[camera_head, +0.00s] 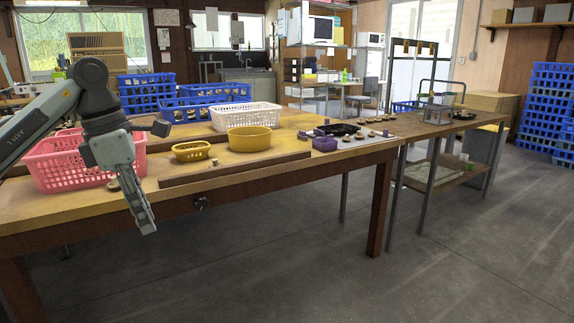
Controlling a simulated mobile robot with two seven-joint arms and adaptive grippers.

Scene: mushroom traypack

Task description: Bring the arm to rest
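My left arm comes in from the left, and its grey gripper (143,213) points down in front of the near edge of the wooden table (240,205). The fingers look close together, seen from the side, and I cannot tell whether they are open or shut. I see no object in them. The gripper overlaps the right part of a pink basket (68,168) on the table. My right gripper is not in view.
The table holds a small yellow basket (192,151), a larger yellow bowl (249,139), a white basket (245,116), a purple container (325,143) and a black tray (342,129). Mushrooms lie at right. Blue crates (552,105) stack far right. The floor in front is clear.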

